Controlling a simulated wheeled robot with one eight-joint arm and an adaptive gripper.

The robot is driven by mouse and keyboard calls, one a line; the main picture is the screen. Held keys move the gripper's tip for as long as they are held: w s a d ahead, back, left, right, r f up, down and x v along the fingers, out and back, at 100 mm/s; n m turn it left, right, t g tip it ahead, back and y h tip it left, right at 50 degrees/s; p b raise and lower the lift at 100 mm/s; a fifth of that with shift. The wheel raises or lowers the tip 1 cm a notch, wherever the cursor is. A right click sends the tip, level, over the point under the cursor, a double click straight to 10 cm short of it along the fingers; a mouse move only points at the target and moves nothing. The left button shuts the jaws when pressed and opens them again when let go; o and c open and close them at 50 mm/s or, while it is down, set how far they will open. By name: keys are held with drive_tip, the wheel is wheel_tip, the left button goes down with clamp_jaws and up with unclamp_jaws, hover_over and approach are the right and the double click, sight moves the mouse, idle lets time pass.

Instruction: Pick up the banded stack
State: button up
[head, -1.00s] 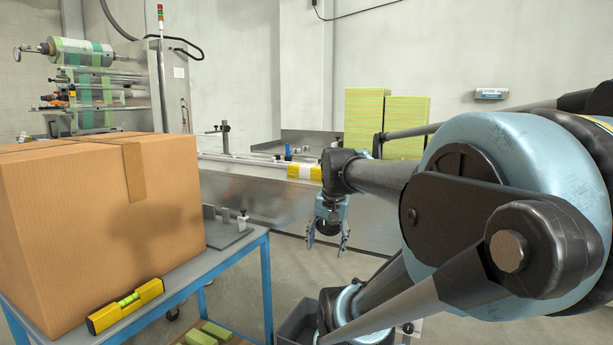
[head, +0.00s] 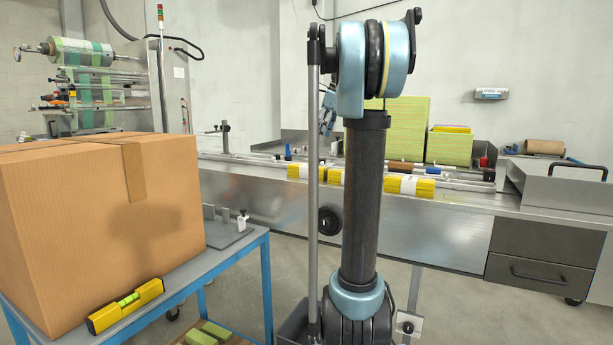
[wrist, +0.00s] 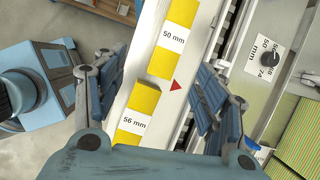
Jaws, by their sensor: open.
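Yellow stacks with white paper bands lie in a row on the steel bench (head: 260,190). One banded stack (head: 305,172) lies left of my arm in the head view, and another (head: 410,186) lies to its right; part of the row is hidden behind my arm. In the wrist view one stack (wrist: 180,13) has a band reading 50 mm, and a nearer one (wrist: 143,98) has a band reading 56 mm. My gripper (wrist: 157,75) is open and empty above the row, its fingers on either side. In the head view my gripper (head: 327,112) is partly hidden by my arm.
A red triangle (wrist: 176,85) marks the pale surface beside the stacks. Green-yellow piles (head: 448,148) stand behind the row. A cardboard box (head: 80,220) and a yellow level (head: 126,305) sit on a blue-framed cart at the left. A handled metal cover (head: 565,190) is at the right.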

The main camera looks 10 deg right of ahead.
drive_tip(key=w+r+m, duration=0.1)
drive_tip(key=w, duration=0.1)
approach(308, 166)
drive_tip(key=shift+m, duration=0.3)
drive_tip(key=x, duration=1)
drive_tip(key=shift+w+a+f, duration=0.1)
drive_tip(key=shift+w+f, duration=0.05)
drive_tip(key=shift+w, duration=0.25)
drive_tip(key=c, duration=1)
